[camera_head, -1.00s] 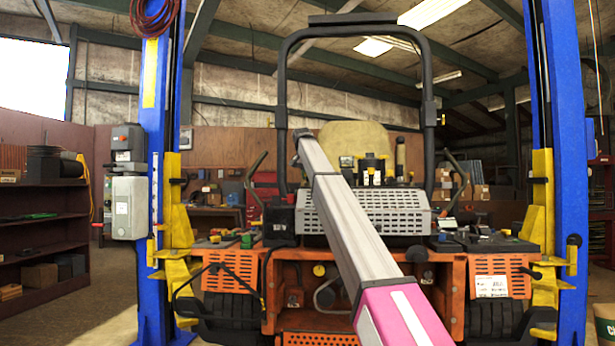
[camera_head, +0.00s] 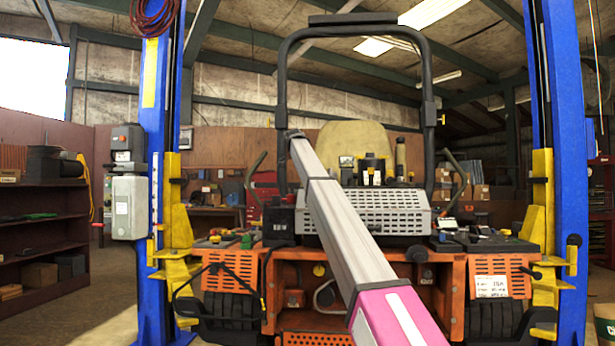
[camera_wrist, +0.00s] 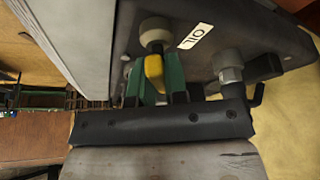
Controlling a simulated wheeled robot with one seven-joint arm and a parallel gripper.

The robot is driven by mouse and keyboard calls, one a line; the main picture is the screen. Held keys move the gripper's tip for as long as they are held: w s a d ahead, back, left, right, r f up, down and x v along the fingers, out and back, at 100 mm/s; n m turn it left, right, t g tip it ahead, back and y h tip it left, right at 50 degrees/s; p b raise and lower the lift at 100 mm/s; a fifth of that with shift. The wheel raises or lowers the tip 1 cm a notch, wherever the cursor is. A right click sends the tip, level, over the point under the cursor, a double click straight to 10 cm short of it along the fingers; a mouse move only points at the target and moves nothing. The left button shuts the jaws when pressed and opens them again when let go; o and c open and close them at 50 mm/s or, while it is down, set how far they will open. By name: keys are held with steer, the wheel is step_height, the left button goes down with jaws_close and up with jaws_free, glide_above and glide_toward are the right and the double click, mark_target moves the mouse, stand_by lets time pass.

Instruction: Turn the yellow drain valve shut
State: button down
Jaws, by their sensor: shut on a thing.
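The yellow drain valve (camera_wrist: 154,72) shows in the wrist view as a small yellow handle below a pale round fitting (camera_wrist: 155,35). My gripper (camera_wrist: 154,80) has green fingers on the left and right of the yellow handle and is shut on it. The handle's lower part is partly hidden between the fingers. In the head view my arm crosses in front of the orange mower (camera_head: 285,265), and my gripper cannot be made out there.
A dark plate with a white "OIL" label (camera_wrist: 196,36) is close beside the valve. A grey pipe fitting (camera_wrist: 229,68) is to its right. Blue lift posts (camera_head: 160,120) (camera_head: 560,150) flank the mower. Open floor (camera_head: 105,290) shows at the left.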

steer(key=shift+m, duration=0.3)
steer(key=c, duration=1.1)
jaws_free()
steer(key=shift+c, duration=0.2)
steer(key=shift+r, duration=0.1)
